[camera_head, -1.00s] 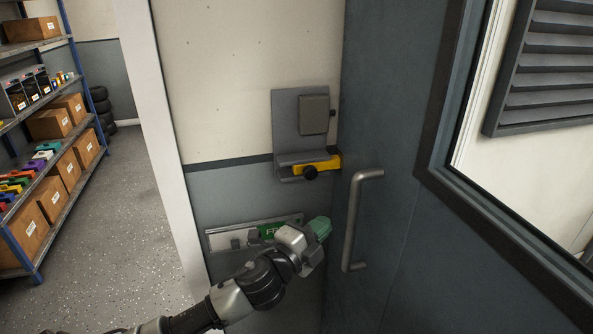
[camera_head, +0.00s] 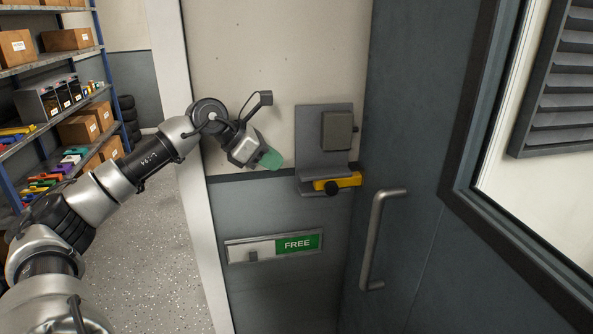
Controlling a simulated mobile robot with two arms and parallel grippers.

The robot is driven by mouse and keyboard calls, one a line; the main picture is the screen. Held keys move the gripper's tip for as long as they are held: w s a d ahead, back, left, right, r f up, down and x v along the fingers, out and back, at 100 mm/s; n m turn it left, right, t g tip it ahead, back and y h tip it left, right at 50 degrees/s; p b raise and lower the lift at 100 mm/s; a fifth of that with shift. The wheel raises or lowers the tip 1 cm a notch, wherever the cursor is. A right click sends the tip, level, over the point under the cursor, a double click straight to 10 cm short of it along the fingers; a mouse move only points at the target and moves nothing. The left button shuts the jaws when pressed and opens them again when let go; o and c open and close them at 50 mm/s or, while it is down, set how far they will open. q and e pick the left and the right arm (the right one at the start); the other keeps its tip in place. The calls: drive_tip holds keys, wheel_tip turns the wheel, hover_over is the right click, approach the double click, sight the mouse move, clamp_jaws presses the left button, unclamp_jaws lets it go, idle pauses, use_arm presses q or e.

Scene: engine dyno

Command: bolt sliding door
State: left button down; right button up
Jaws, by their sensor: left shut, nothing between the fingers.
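The grey sliding door (camera_head: 412,240) stands at the right, with a vertical bar handle (camera_head: 374,240). On the wall beside it is a grey latch plate (camera_head: 309,130) with a dark box (camera_head: 337,131). A yellow bolt (camera_head: 349,180) with a black knob (camera_head: 331,188) lies level at the plate's bottom and reaches toward the door edge; whether it enters the door cannot be told. My left gripper (camera_head: 271,159), with green fingertips, is shut and empty, left of the plate and above the bolt's level. My right gripper is not in view.
A sign strip reading FREE (camera_head: 298,243) with a small grey slider (camera_head: 253,256) is on the wall below the bolt. Shelves with boxes (camera_head: 75,130) stand at the far left, with open speckled floor (camera_head: 150,240) before them. A dark-framed window (camera_head: 460,150) is at the right.

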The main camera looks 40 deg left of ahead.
sight(331, 184)
use_arm(q)
drive_tip(key=p+x, duration=0.1)
drive_tip(key=x, duration=0.3)
drive_tip(key=p+x, duration=0.2)
drive_tip(key=x, duration=0.2)
drive_tip(key=r+p+x, duration=0.1)
drive_tip(key=x, duration=0.3)
drive_tip(key=shift+w+d+f, duration=0.15)
drive_tip(key=shift+w+d, duration=0.15)
drive_tip(key=shift+w, duration=0.05)
drive_tip(key=shift+w+d+f+p, duration=0.2)
drive_tip(key=shift+w+f+p, duration=0.1)
drive_tip(key=shift+w+d+r, duration=0.1)
drive_tip(key=shift+w+d, duration=0.75)
drive_tip(key=shift+d, duration=0.05)
drive_tip(key=shift+a, duration=0.15)
